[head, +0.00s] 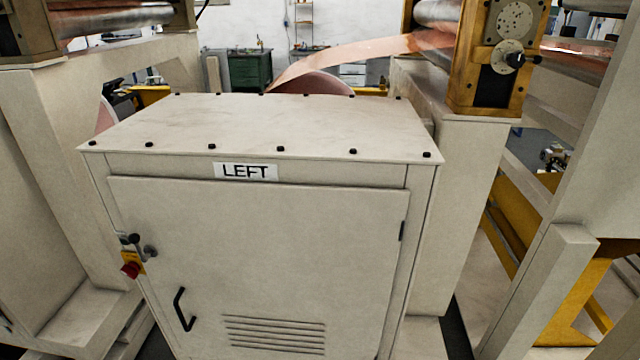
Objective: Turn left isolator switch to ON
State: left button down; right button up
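A cream metal cabinet (265,245) with a "LEFT" label (245,171) stands in front of me. On its left front edge is a switch with a red knob (131,269) on a yellow plate (133,257). The knob's setting is too small to read. A small dark and grey lever-like fitting (140,245) sits just above it. Neither of my grippers is in view.
The cabinet door has a black pull handle (182,309) and vent slots (274,334). Cream machine frames stand close on both sides. Copper foil (350,53) runs behind the cabinet to rollers. A green cabinet (250,70) stands far back.

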aim_at(131, 269)
jog(key=k+l+u, duration=0.15)
jog(key=l, duration=0.2)
jog(key=k+l+u, duration=0.1)
jog(key=l, duration=0.3)
jog(key=k+l+u, duration=0.15)
jog(key=l, duration=0.2)
jog(key=u, duration=1.15)
jog(key=i+l+u, duration=0.15)
jog(key=i+u, duration=0.35)
jog(key=i+l+u, duration=0.3)
jog(key=u, duration=0.2)
